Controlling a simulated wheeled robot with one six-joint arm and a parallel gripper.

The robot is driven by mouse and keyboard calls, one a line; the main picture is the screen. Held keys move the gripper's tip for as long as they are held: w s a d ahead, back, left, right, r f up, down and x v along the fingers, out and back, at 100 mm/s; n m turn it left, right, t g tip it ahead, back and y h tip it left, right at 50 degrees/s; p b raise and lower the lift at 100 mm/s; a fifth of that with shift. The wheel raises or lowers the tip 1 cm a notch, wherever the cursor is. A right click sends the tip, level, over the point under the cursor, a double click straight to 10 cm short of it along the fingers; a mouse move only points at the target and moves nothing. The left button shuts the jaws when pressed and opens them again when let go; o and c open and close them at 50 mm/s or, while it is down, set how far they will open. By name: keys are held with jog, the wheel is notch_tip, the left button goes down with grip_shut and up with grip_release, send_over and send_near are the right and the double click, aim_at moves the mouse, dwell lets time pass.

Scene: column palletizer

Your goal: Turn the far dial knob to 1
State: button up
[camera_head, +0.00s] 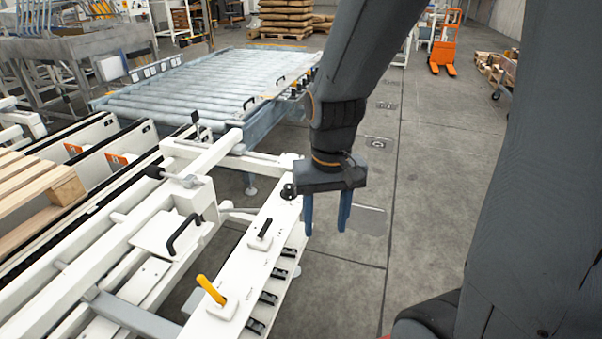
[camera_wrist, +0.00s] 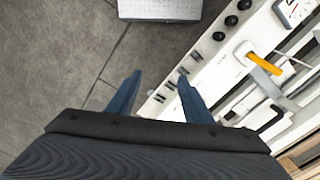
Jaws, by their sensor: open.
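A white control panel (camera_head: 240,270) runs along the machine's near right side. On it stand a black-handled knob (camera_head: 264,230) on a white square base and, closer to me, a yellow-handled knob (camera_head: 211,290). A round black part (camera_head: 288,191) sits at the panel's far end. The yellow knob also shows in the wrist view (camera_wrist: 263,63); the black-handled one is not clear there. The dial markings are too small to read. My gripper (camera_head: 325,232) points down, open and empty, to the right of the panel, apart from the knobs. Its blue fingers show in the wrist view (camera_wrist: 160,76).
Several black switches (camera_head: 268,298) line the panel's right edge. A black handle (camera_head: 184,234) rises from a white cover to the left. Grey floor (camera_head: 440,170) is open to the right.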

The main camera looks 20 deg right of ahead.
jog(key=w+m+p, duration=0.2)
jog(key=w+m, duration=0.5)
jog(key=w, duration=1)
jog(key=m+p, duration=0.3)
jog(key=m, duration=0.5)
send_near(289, 185)
jog(key=shift+s, duration=0.3)
jog(key=shift+w+f, duration=0.2)
jog(key=shift+f, duration=0.4)
jog(key=shift+f+p, duration=0.7)
jog(key=shift+f, duration=2.75)
jog(key=c, duration=1.1)
jog(key=shift+o, duration=0.2)
